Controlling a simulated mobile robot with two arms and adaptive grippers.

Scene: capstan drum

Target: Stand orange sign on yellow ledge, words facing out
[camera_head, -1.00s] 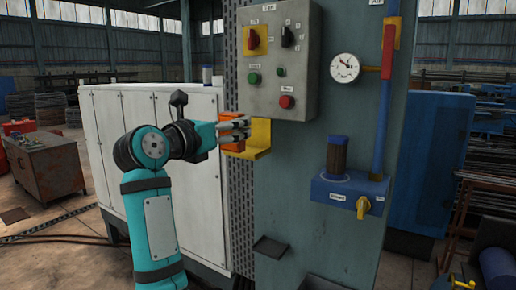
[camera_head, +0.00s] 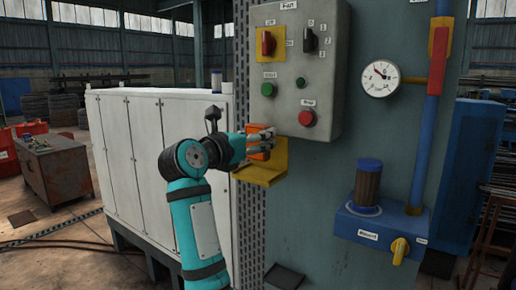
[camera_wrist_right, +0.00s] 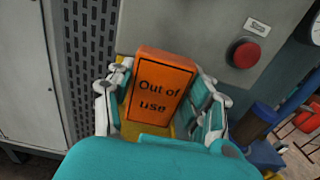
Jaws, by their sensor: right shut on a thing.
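The orange sign (camera_head: 259,154) is between the fingers of my right gripper (camera_head: 264,143), just above the yellow ledge (camera_head: 264,174) in the head view. In the right wrist view the sign (camera_wrist_right: 161,85) reads "Out of use", its words toward my wrist, upright with a slight tilt. The right gripper (camera_wrist_right: 160,98) is shut on its two sides. Bits of the yellow ledge (camera_wrist_right: 130,131) show around and below the sign. My left gripper is not in view.
A grey control box (camera_head: 297,70) with knobs and a red button (camera_head: 307,118) sits just above the ledge on the grey-green column. A blue unit (camera_head: 380,226) with a yellow valve is to the right. White cabinets (camera_head: 160,160) stand to the left.

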